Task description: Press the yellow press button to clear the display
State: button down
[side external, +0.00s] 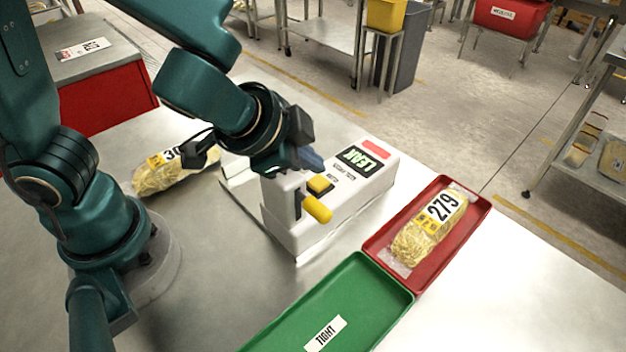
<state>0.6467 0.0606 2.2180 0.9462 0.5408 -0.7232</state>
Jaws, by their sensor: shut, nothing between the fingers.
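A white machine (347,200) stands on the steel table in the side external view. Its display (362,158) reads LEAK, with a red patch beside it. The square yellow press button (320,185) is on its top, and a yellow lever handle (317,209) sticks out at the near side. My gripper (312,161) points down with its bluish fingertips just above and behind the yellow button. It is shut and holds nothing. I cannot tell whether the tips touch the machine; they look apart from the button. My wrist hides part of the machine's left end.
A noodle pack numbered 279 (435,226) lies in a red tray (474,205). A green tray (365,291) labelled TIGHT is empty. Another noodle pack (163,179) lies on the table at left, partly hidden by my arm. Table at front right is clear.

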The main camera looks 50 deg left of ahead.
jog(key=shift+s+a+r, duration=0.1)
jog(key=shift+s+r, duration=0.05)
jog(key=shift+r, duration=0.85)
jog(key=shift+s+a+r, duration=0.1)
jog(key=shift+r, duration=0.9)
jog(key=shift+w, duration=0.1)
jog(key=s+a+r+n+y, duration=0.1)
jog(key=s+a+r+n, duration=0.25)
jog(key=a+n, duration=0.35)
jog(key=s+f+g+h, duration=0.1)
jog(key=s+g, duration=0.1)
jog(key=s, duration=0.4)
jog(key=shift+s+f+n+h, duration=0.2)
jog(key=shift+f+n+h, duration=0.1)
jog(key=shift+f+n, duration=0.1)
